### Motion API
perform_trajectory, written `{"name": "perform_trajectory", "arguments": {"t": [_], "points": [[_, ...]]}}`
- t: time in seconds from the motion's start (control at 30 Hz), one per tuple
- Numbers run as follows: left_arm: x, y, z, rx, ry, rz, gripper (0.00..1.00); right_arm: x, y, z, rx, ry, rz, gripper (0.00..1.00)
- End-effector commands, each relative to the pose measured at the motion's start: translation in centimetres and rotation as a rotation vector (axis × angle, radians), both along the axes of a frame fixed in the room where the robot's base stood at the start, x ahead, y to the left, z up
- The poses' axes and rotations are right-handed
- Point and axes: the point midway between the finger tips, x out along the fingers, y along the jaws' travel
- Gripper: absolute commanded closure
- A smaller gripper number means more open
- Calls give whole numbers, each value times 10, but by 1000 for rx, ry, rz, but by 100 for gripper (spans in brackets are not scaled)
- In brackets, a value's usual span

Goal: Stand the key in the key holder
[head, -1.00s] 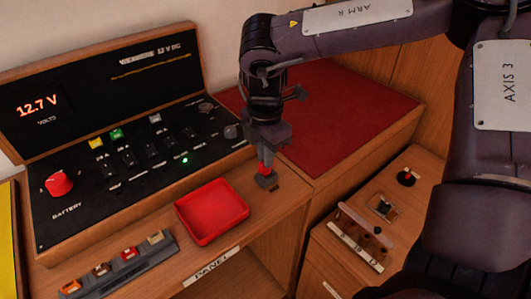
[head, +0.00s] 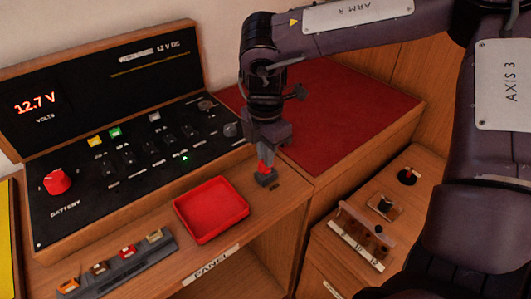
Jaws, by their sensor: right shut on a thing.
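My right gripper (head: 268,160) is low over the wooden desk, right of the red tray. It is shut on a small red thing (head: 264,168), which looks like the key; the fingers hide much of it. A small dark block (head: 265,179) shows directly under the red thing, and I cannot tell whether it is the key holder or part of what is held. A small dark mark (head: 276,187) shows on the desk just right of it. Whether the key touches or enters anything is too small to tell. My left gripper is not in view.
The red tray (head: 184,209) is empty. The battery panel (head: 60,225) stands behind it and a strip of coloured fuses (head: 135,261) lies in front. A wooden rack (head: 352,243) and knobs sit on the lower cabinet at right. The red mat (head: 335,110) is clear.

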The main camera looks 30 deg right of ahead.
Motion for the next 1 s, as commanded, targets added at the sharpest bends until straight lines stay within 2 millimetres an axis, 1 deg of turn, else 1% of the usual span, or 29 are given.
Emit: {"name": "perform_trajectory", "arguments": {"t": [0.6,0.63,0.8,1.0], "points": [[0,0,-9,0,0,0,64,0,0,-7,0,0,0,100],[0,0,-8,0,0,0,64,0,0,-6,0,0,0,85],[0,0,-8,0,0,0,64,0,0,-6,0,0,0,64],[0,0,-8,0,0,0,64,0,0,-6,0,1,0,64]]}}
